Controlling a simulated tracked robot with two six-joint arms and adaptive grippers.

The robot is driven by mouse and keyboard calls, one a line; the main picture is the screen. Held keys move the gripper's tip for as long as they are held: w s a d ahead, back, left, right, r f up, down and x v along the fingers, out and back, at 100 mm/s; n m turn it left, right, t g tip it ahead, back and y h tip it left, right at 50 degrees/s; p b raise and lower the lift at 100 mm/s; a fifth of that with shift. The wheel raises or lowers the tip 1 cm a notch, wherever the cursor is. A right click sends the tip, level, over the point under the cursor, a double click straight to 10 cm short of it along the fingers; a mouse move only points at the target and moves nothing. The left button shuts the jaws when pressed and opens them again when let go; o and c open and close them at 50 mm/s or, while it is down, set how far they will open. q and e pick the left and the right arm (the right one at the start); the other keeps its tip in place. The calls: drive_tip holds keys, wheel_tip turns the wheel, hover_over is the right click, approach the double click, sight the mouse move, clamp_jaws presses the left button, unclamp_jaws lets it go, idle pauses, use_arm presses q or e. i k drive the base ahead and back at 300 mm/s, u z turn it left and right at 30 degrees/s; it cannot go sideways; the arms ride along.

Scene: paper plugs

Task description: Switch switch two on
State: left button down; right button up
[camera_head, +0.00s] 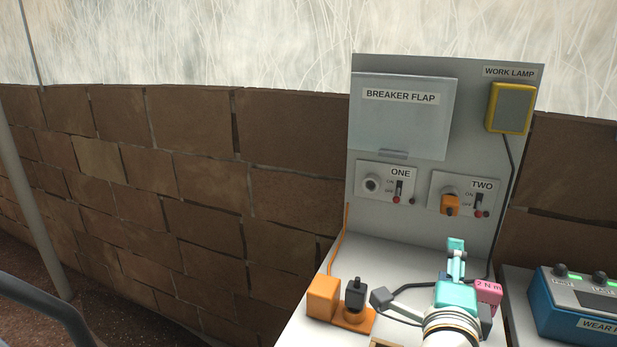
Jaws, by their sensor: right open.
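Switch two (478,200) is a small dark lever on the plate labelled TWO (482,185), on the right of the upright grey panel. ON and OFF marks sit to its left, and a small red dot lies below it. I cannot tell whether the lever is up or down. An orange plug (450,206) sits at the socket left of the lever. My right gripper (457,256), with teal parts, is open below the TWO plate and apart from the switch. I see nothing held in it. My left gripper is not in view.
Plate ONE (371,185) has an empty-looking socket and its own switch (399,189). Above hang the breaker flap (400,125) and the work lamp (510,108). A blue box (570,312) is at right.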

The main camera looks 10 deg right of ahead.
sight(478, 213)
drive_tip(key=k, duration=1)
